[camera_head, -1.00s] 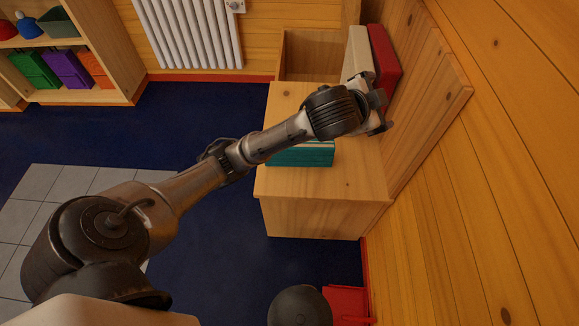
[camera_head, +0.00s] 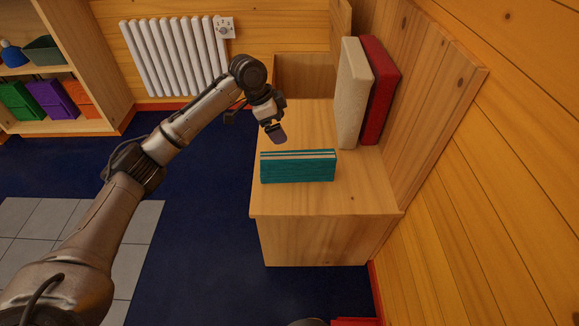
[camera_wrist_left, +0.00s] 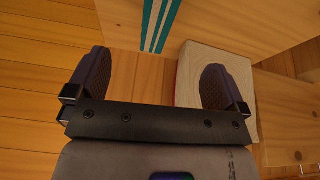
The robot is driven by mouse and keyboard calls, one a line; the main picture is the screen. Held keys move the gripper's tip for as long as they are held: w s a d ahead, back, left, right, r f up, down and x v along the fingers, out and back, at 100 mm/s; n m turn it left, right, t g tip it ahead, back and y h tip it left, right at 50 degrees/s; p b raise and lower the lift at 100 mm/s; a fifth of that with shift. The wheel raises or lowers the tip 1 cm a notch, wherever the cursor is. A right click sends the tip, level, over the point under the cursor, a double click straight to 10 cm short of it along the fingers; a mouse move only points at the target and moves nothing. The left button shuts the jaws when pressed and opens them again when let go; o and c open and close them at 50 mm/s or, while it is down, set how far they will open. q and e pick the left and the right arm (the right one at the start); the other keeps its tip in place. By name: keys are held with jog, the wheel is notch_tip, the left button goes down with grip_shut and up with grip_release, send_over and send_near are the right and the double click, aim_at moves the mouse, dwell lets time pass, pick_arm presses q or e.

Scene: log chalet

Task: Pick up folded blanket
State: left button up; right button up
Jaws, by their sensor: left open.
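The folded blanket (camera_head: 298,168) is teal with pale stripes along its top edge. It rests on the wooden bench (camera_head: 330,200) near its front. My left gripper (camera_head: 276,133) is above and just behind the blanket in the head view, apart from it. In the left wrist view the gripper (camera_wrist_left: 157,68) is open, its two dark fingers wide apart with nothing held. The striped edge of the blanket (camera_wrist_left: 161,24) shows beyond the fingers there. My right gripper is not in view.
A cream cushion (camera_head: 351,90) and a red cushion (camera_head: 379,95) lean against the bench's wooden back on the right. A white radiator (camera_head: 175,58) is on the far wall. Shelves with coloured bins (camera_head: 58,97) stand at the left. The blue floor left of the bench is clear.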

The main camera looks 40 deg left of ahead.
pick_arm(q)
jog(key=b, duration=0.2)
send_over(297, 154)
jog(key=s+a, duration=0.2)
jog(key=shift+m, duration=0.3)
jog(key=f, duration=0.6)
jog(key=shift+d+f, duration=0.2)
jog(key=shift+f, duration=0.2)
jog(key=shift+w+d+f+b, duration=0.2)
jog(key=shift+f+b, duration=0.1)
jog(key=shift+f, duration=0.25)
jog(key=shift+b+x, duration=1.35)
jog(key=shift+x, duration=1.25)
jog(key=shift+w, duration=0.1)
jog(key=shift+c, duration=0.3)
